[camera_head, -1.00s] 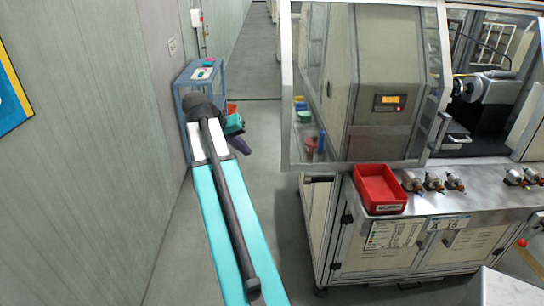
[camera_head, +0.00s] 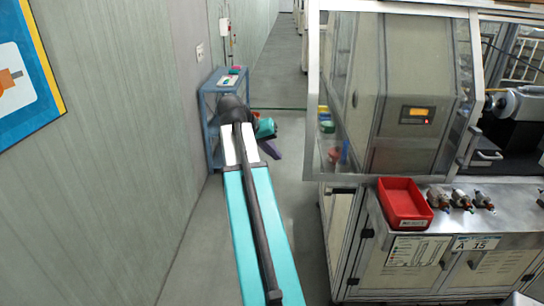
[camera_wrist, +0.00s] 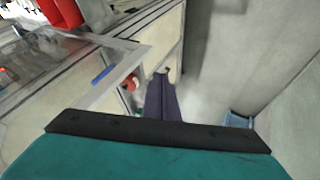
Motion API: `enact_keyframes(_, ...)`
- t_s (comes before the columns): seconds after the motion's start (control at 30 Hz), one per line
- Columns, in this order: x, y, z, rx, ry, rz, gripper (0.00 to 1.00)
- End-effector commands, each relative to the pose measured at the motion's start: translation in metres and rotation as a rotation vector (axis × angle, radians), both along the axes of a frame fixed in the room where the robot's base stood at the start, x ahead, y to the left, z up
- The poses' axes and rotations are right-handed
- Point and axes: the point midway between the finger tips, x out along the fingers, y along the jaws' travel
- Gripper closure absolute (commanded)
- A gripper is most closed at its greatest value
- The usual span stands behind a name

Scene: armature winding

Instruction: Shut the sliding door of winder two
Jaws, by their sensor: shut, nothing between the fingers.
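The winder's sliding door (camera_head: 345,95) is a clear panel in a pale metal frame, at the left part of the machine in the head view. An opening to its right shows the winding spindle (camera_head: 507,103) inside. A handle (camera_head: 487,155) sits by the door's right edge. My gripper (camera_head: 271,150), teal with purple fingers, is left of the machine and apart from it, over the aisle floor. In the wrist view its fingers (camera_wrist: 161,98) are together and empty, with the machine's side at left. I cannot read which winder this is.
A red bin (camera_head: 404,204) and several small fittings (camera_head: 462,199) stand on the machine's front ledge. A blue cart (camera_head: 213,125) stands against the left wall. The aisle floor (camera_head: 290,190) between wall and machine is clear.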

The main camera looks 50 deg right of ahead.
Motion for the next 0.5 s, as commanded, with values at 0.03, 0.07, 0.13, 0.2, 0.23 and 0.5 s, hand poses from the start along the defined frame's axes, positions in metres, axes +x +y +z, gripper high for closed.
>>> enact_keyframes(0.03,-0.001,-0.004,-0.008,0.001,0.001,-0.002,1.0)
enact_keyframes(0.07,-0.002,-0.006,-0.011,0.001,0.001,-0.002,1.0)
enact_keyframes(0.13,-0.003,-0.01,-0.018,0.002,0.001,-0.001,1.0)
enact_keyframes(0.2,-0.004,-0.015,-0.024,0.001,0.0,0.0,1.0)
enact_keyframes(0.23,-0.005,-0.017,-0.027,0.001,0.0,0.0,1.0)
enact_keyframes(0.5,-0.01,-0.035,-0.052,0.001,0.0,-0.001,1.0)
